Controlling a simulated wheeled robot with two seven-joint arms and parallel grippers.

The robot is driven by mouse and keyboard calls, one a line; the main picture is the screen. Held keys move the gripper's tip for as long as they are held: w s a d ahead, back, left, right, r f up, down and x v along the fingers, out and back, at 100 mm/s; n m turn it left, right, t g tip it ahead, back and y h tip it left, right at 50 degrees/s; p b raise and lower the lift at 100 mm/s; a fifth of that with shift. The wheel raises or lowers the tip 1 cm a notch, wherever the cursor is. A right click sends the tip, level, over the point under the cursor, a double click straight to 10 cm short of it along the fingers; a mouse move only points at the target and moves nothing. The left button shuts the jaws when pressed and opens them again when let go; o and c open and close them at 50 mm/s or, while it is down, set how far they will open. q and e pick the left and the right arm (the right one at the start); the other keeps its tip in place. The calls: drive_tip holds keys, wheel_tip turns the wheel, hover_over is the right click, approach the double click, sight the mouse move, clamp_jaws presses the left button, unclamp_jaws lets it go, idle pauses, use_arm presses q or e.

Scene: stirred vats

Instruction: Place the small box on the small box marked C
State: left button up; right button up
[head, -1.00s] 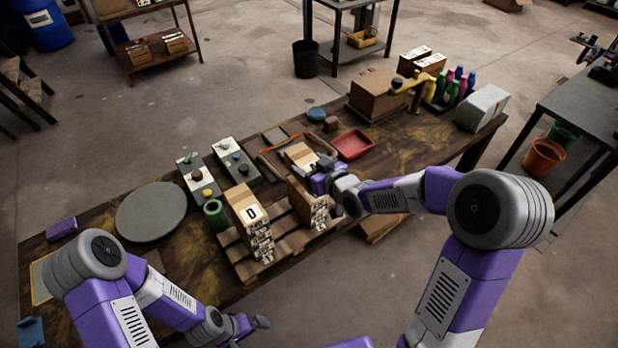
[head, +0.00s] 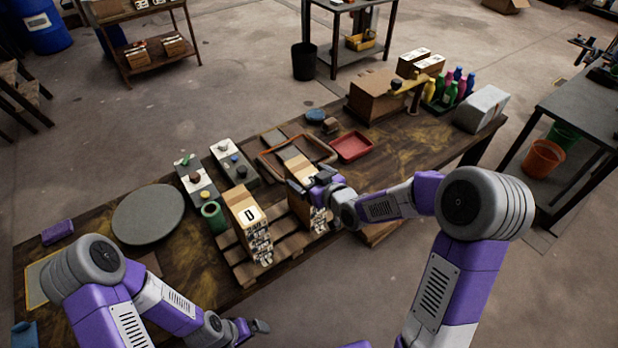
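A small cardboard box (head: 292,164) is at my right gripper (head: 312,186), whose dark fingers appear closed on its near side. It is directly above another small box (head: 318,222) with printed marks on its side, at the right end of the wooden pallet (head: 285,243). They look stacked, but the gripper hides the seam, so contact is unclear. The lower box's letter is hidden. A box marked D (head: 244,206) tops a stack at the pallet's left. My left gripper (head: 258,329) is low in front of the table, away from the boxes; its finger opening is too small to judge.
An orange-rimmed tray (head: 325,152) and red tray (head: 352,146) lie just behind the boxes. A green cylinder (head: 213,216) and two control boxes stand left of the pallet. A grey round disc (head: 148,214) lies farther left. A large carton (head: 376,95) and bottles are at back right.

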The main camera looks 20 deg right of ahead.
drive_tip(key=shift+r, duration=0.15)
drive_tip(key=shift+s+d+r, duration=0.15)
drive_tip(key=shift+s, duration=0.15)
drive_tip(key=p+v, duration=0.2)
drive_tip(key=v, duration=0.9)
drive_tip(key=s+a+f+m+g, duration=0.2)
drive_tip(key=f+g, duration=0.1)
drive_tip(key=f, duration=0.5)
drive_tip(key=s+a+f+m+g, duration=0.2)
drive_tip(key=f, duration=0.7)
drive_tip(key=s+a+f+m+g, duration=0.1)
drive_tip(key=s+a+f+g, duration=0.2)
drive_tip(key=s+f, duration=0.4)
drive_tip(key=s+a+f+m+g, duration=0.1)
drive_tip(key=s+a+f+g, duration=0.1)
drive_tip(key=s+f+g, duration=0.2)
drive_tip(key=s+f, duration=0.3)
drive_tip(key=shift+a+m+g+h, duration=0.3)
drive_tip(key=shift+a+g, duration=0.1)
drive_tip(key=shift+s+f, duration=0.1)
